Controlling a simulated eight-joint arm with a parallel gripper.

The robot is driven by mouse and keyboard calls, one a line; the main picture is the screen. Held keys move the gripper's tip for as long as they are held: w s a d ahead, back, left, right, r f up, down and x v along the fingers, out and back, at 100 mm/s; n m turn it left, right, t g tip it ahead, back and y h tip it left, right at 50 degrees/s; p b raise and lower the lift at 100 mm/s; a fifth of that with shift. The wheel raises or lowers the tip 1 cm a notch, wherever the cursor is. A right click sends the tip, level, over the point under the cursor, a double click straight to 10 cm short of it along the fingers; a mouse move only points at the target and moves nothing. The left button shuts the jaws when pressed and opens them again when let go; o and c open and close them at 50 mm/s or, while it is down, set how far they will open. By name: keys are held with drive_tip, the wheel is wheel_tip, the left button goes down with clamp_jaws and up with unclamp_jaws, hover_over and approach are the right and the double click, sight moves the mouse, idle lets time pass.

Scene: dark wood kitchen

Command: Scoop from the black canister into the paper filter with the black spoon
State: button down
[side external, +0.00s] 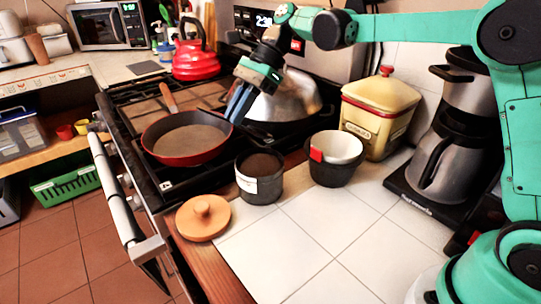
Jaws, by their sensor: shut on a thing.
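The black canister (260,190) stands open on the white tile counter, with a white label on its side and dark brown grounds inside. The white paper filter (341,146) sits in a dark round holder (335,174) to the right of it, with a red tag at its left edge. My gripper (236,112) is above and behind the canister, over the stove's edge near the red pan. Its blue fingers point down and are shut on the black spoon, which is barely distinguishable against the dark stove.
A wooden lid (203,217) lies in front of the canister. A red pan (187,141) and a large silver dome (285,100) are on the stove. A cream tin (379,115) and a coffee maker (448,150) stand at the right. The front counter tiles are clear.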

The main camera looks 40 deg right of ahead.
sight(256, 130)
drive_tip(key=f, duration=0.6)
drive_tip(key=shift+d+f, duration=0.2)
drive_tip(key=shift+f, duration=0.05)
drive_tip(key=shift+d+f, duration=0.2)
drive_tip(key=shift+d, duration=0.6)
drive_tip(key=r, duration=0.3)
drive_tip(key=shift+a+r, duration=0.25)
drive_tip(key=shift+a, duration=0.05)
drive_tip(key=shift+s+a+r, duration=0.1)
drive_tip(key=shift+a+r, duration=0.2)
drive_tip(key=shift+r, duration=0.5)
drive_tip(key=shift+a+r+h, duration=0.35)
drive_tip(key=shift+a+h, duration=0.1)
drive_tip(key=shift+h, duration=0.4)
drive_tip(key=shift+a+r+h, duration=0.3)
drive_tip(key=shift+a+h, duration=0.1)
drive_tip(key=shift+h, duration=0.45)
drive_tip(key=shift+d, duration=0.15)
